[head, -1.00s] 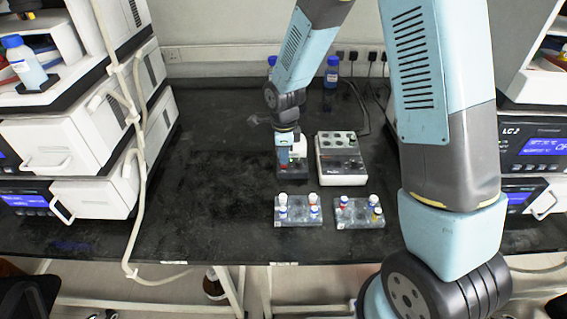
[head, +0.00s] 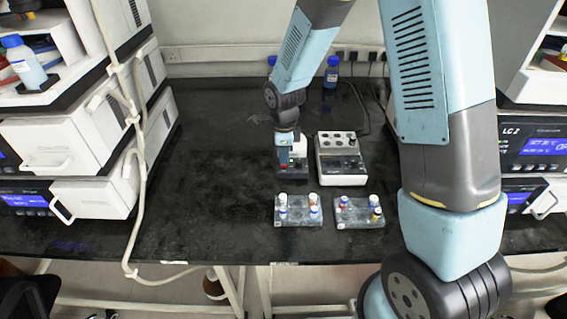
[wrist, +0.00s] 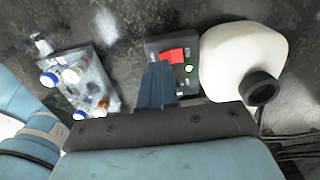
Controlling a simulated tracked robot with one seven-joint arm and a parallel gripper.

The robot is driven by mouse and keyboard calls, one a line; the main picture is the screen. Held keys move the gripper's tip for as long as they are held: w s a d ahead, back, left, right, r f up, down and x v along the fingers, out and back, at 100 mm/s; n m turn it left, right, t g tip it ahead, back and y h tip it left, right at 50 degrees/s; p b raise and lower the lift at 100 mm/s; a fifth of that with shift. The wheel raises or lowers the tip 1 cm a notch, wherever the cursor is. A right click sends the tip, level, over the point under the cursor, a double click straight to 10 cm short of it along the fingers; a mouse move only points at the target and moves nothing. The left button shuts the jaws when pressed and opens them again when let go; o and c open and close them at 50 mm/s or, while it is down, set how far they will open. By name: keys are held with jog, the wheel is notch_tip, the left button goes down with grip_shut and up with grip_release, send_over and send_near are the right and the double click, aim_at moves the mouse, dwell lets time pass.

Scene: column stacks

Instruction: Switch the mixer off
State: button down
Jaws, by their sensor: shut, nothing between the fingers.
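The mixer (wrist: 240,55) has a white rounded body with a black cup on top and a dark base. Its base carries a red rocker switch (wrist: 174,55) and a lit green lamp (wrist: 188,68). In the head view the mixer (head: 298,150) stands behind two racks, partly hidden by my arm. My gripper (wrist: 155,70) is shut and empty, pointing down at the base. Its fingertips lie at the near left edge of the red switch and cover part of it. I cannot tell whether they touch it.
A white device (head: 342,175) with a dark top stands just right of the mixer. Two clear racks with capped vials, a left one (head: 298,218) and a right one (head: 360,220), stand in front. Blue-capped bottles (head: 331,72) stand at the back. The bench left of the mixer is clear.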

aim_at(284, 167)
jog(key=shift+f, duration=1)
dwell(0.7)
jog(key=shift+r, duration=2.55)
